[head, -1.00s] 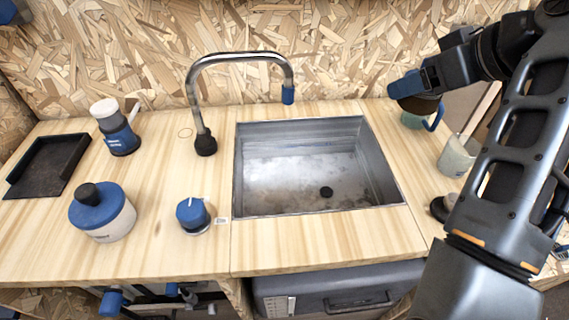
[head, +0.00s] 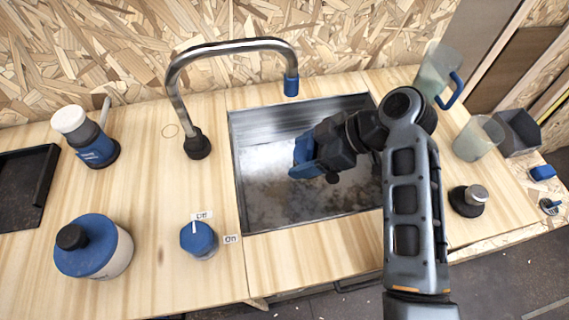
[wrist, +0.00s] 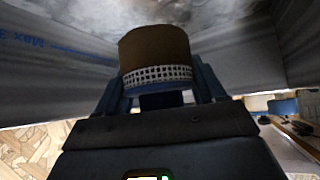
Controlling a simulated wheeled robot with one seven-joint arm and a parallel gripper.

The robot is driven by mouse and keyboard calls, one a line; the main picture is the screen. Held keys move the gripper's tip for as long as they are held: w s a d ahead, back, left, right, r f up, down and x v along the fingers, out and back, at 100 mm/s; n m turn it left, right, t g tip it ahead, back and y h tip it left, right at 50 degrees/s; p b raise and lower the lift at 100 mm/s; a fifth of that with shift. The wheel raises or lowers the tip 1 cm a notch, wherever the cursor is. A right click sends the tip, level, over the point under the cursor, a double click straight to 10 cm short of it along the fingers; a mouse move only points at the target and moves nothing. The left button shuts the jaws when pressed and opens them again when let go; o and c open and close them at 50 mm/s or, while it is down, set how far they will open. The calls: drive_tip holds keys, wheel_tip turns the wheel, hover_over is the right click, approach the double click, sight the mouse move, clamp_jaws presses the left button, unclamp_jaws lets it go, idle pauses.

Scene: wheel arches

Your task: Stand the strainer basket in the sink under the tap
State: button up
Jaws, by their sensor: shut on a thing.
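My gripper (head: 301,160) is over the sink, right of the tap, its fingers pointing left. In the wrist view my gripper (wrist: 165,88) is shut on the strainer basket (wrist: 155,55), which has a brown body, a white perforated band and a blue lower ring. In the head view the basket is hidden by my gripper. The metal sink (head: 262,188) is set in the wooden counter. The chrome tap (head: 232,46) arches over its back left part, with a blue nozzle (head: 291,85). I cannot tell whether the basket touches the sink.
A blue knob (head: 199,240) with on/off labels stands left of the sink, near a blue-lidded jar (head: 93,248) and a grinder-like container (head: 86,137). A jug with a blue handle (head: 437,72), a clear cup (head: 479,138) and a grey bin (head: 518,132) are on the right.

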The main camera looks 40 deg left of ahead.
wheel_tip(320, 180, down, 5)
drive_tip(key=shift+f, duration=0.1)
drive_tip(key=a, duration=0.1)
drive_tip(key=s+a+p, duration=0.2)
drive_tip(key=shift+a, duration=0.4)
drive_tip(key=shift+w+d+f, duration=0.1)
drive_tip(key=shift+d+f, duration=0.05)
drive_tip(key=shift+f, duration=0.45)
drive_tip(key=shift+f, duration=0.15)
drive_tip(key=o, duration=1.1)
drive_tip(key=shift+o, duration=0.2)
